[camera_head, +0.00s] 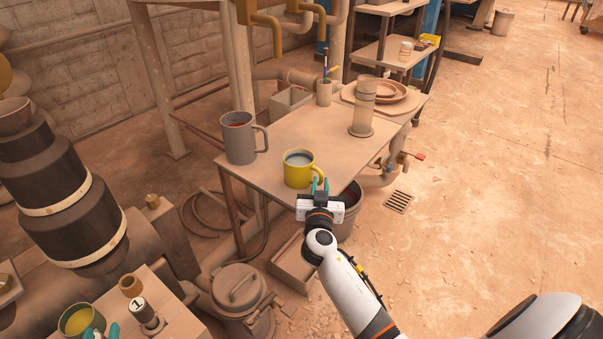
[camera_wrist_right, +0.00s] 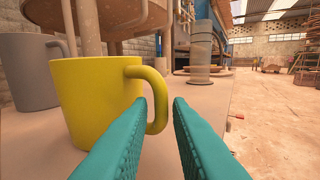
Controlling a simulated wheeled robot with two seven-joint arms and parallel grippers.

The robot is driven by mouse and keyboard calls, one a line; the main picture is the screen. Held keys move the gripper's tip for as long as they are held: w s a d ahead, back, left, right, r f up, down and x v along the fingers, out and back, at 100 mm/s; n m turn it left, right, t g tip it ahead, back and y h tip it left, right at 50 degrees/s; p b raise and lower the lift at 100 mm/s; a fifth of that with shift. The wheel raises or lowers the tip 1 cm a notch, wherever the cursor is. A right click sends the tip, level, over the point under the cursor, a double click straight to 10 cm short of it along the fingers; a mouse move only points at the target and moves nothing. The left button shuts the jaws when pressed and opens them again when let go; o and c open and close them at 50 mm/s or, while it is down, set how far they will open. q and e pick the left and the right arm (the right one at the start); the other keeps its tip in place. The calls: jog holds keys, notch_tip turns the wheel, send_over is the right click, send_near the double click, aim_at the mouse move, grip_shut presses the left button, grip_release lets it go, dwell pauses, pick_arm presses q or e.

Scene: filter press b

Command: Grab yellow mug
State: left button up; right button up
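The yellow mug (camera_head: 297,174) stands upright near the front edge of the wooden table, its handle on the right and something greyish inside. It is large in the right wrist view (camera_wrist_right: 95,105). My right gripper (camera_head: 320,186) is at the handle side of the mug. In the right wrist view its teal fingers (camera_wrist_right: 158,100) are open, with the handle showing in the gap between the tips, nearer the left finger. I cannot tell whether a finger touches it. My left gripper (camera_head: 105,332) shows only its teal fingertips, apart, at the bottom left.
A taller grey mug (camera_head: 239,140) stands left of the yellow mug. A glass cylinder (camera_head: 363,107), stacked plates (camera_head: 386,95) and a brush holder (camera_head: 324,93) are farther back. The middle of the table (camera_head: 315,128) is clear. An olive-yellow cup (camera_head: 77,320) is beside my left gripper.

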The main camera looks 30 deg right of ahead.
jog(key=x, duration=0.2)
jog(key=shift+w+d+f, duration=0.1)
jog(key=shift+w+d, duration=0.05)
jog(key=shift+w, duration=0.1)
grip_shut()
